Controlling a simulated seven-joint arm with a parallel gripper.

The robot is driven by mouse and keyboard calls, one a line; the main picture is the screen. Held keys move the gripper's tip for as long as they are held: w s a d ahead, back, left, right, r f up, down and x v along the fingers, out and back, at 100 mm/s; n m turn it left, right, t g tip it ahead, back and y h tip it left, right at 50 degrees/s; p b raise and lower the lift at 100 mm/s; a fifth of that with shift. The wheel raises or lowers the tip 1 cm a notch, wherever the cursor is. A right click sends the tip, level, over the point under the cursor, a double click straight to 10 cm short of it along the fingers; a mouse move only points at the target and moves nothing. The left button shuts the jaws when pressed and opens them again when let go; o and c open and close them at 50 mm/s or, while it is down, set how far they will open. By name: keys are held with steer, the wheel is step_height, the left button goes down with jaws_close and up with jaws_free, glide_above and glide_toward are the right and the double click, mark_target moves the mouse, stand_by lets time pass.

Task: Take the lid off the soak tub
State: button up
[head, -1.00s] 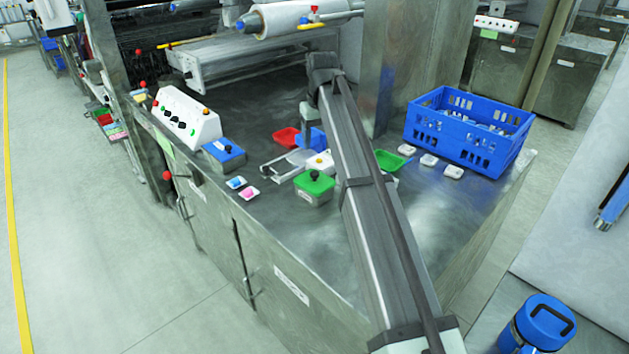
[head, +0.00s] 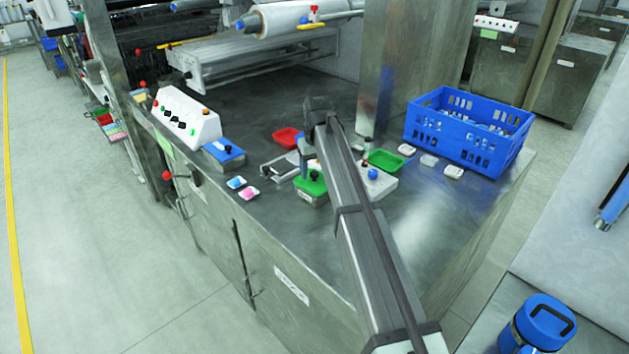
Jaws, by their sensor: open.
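Several lidded tubs stand on the metal table; I cannot tell from any marking which is the soak tub. One has a green lid with a black knob (head: 312,187) and stands left of my arm. One has a blue lid with a black knob (head: 224,153), at the table's left edge. A pale box with a blue knob (head: 376,185) stands just right of my arm. All three look covered. My gripper (head: 303,171) is open, pointing down just behind and left of the green lid's knob. My forearm partly hides it, and I cannot tell whether it touches anything.
A red tray (head: 286,137) lies behind the gripper and a green tray (head: 386,160) right of my arm. A blue crate (head: 468,135) stands at the back right. A white control box (head: 184,117) is at the left. The front right of the table (head: 430,215) is clear.

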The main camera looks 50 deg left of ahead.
steer(key=shift+f, duration=0.4)
steer(key=c, duration=1.1)
